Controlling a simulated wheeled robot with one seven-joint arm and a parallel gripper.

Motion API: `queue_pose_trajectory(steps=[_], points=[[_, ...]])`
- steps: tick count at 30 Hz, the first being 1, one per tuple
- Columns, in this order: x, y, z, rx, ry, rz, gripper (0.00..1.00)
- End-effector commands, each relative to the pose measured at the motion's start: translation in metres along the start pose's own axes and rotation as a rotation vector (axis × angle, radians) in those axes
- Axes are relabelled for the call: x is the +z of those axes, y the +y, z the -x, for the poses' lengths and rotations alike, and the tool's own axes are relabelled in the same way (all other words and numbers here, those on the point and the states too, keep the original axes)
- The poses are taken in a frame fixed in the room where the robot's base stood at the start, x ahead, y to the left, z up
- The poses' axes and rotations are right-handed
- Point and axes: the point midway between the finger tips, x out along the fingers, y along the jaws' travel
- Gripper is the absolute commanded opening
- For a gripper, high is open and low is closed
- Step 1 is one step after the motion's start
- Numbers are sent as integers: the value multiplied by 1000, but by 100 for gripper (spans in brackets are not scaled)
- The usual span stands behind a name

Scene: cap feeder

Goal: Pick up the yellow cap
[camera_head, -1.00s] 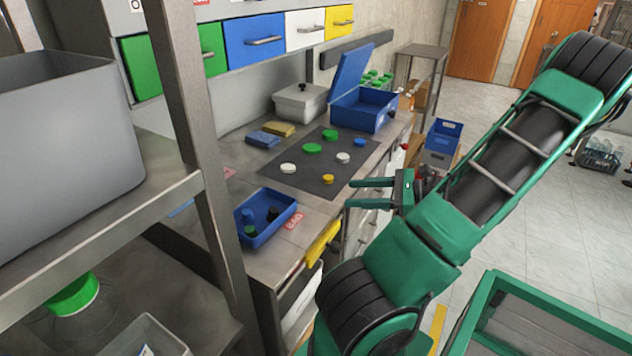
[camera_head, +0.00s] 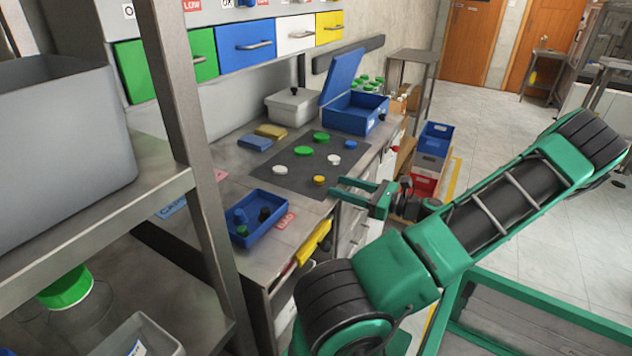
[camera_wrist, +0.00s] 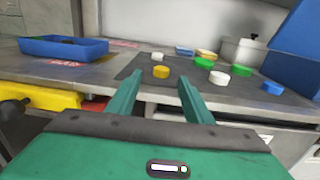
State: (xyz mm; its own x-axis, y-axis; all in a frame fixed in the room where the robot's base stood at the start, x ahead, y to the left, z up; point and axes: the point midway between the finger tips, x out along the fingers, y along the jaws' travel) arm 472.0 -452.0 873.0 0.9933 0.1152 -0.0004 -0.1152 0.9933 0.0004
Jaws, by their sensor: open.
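The yellow cap (camera_head: 319,180) lies on the dark mat (camera_head: 268,180) near the mat's front edge. It also shows in the wrist view (camera_wrist: 161,72), beyond and between my fingers. My gripper (camera_head: 338,187) is open and empty at the counter's front edge, just to the right of the yellow cap. In the wrist view its two green fingers (camera_wrist: 158,88) point toward the cap, which is apart from them.
White, green and blue caps lie around on the mat, one white cap (camera_head: 334,159) nearby. A blue tray (camera_head: 268,233) with caps stands at the counter's near end. An open blue box (camera_head: 352,112) stands at the back.

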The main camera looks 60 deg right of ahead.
Motion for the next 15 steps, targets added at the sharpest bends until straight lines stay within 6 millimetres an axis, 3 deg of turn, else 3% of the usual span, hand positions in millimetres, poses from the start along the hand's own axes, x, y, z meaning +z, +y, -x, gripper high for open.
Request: queue_pose_trajectory(steps=[15], points=[[1, -4, -52, 0, 1, 0, 46]])
